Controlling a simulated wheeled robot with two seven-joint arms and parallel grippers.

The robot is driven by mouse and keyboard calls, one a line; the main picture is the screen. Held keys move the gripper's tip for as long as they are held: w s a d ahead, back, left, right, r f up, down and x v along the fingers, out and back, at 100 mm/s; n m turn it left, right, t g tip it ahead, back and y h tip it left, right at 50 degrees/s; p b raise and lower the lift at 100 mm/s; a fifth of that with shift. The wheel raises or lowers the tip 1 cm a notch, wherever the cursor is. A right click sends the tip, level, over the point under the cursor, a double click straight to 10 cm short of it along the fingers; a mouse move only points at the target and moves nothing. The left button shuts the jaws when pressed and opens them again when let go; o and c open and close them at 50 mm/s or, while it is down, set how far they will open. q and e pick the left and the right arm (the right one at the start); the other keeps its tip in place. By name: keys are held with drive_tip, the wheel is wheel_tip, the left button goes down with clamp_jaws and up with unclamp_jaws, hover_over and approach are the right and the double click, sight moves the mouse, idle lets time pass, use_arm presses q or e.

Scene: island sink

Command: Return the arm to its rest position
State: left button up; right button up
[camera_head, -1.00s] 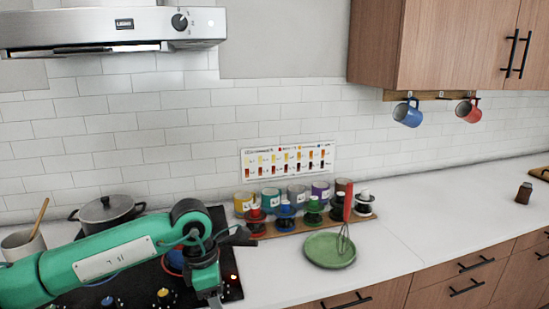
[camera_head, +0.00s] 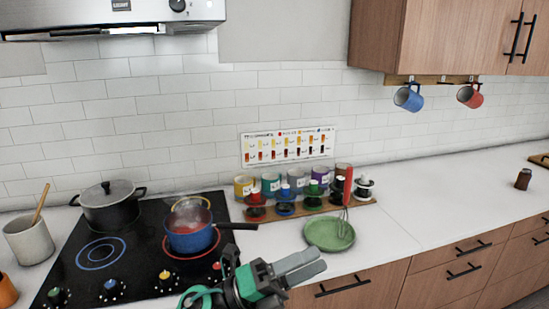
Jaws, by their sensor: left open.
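My left gripper (camera_head: 300,264) shows at the bottom middle, in front of the counter's front edge. It is open and empty, its grey fingers pointing right. Most of the left arm is below the picture; a green link and a teal cable show beside the gripper. My right gripper is not in view.
The black cooktop (camera_head: 80,285) holds a blue pan (camera_head: 190,240) and a lidded grey pot (camera_head: 108,207). The pan's dark handle points right. A green plate (camera_head: 318,237) with a red-handled whisk (camera_head: 347,185) lies near several cups and jars on a board. The counter at right is mostly clear.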

use_arm(q)
drive_tip(key=w+a+f+n+t+y, duration=0.25)
drive_tip(key=a+n+t+y, duration=0.3)
drive_tip(key=n+t, duration=0.35)
drive_tip(key=w+a+f+n+t+y, duration=0.2)
drive_tip(key=w+a+n+t+y, duration=0.35)
drive_tip(key=n, duration=0.65)
drive_tip(key=s+a+f+n+g+y, duration=0.2)
drive_tip(key=a+f+n+y, duration=0.3)
drive_tip(key=f, duration=0.3)
drive_tip(key=s+a+f+n+g+y, duration=0.1)
drive_tip(key=s+a+f+n+y, duration=0.2)
drive_tip(key=a+f+n+y, duration=0.3)
drive_tip(key=s+a+f+n+g, duration=0.25)
drive_tip(key=s+f+g, duration=0.35)
drive_tip(key=s+f, duration=0.4)
drive_tip(key=s+a+f+n+g, duration=0.2)
drive_tip(key=s+a+f+g, duration=0.35)
drive_tip(key=s, duration=0.65)
wheel_tip(320, 180, down, 32)
drive_tip(key=d+g, duration=0.2)
drive_tip(key=s+a+f, duration=0.1)
drive_tip(key=s+f, duration=0.9)
drive_tip(key=s+a+f+g, duration=0.1)
drive_tip(key=s+a+f, duration=0.1)
drive_tip(key=s+f, duration=0.8)
drive_tip(key=shift+a+f, duration=0.25)
drive_tip(key=shift+f, duration=0.05)
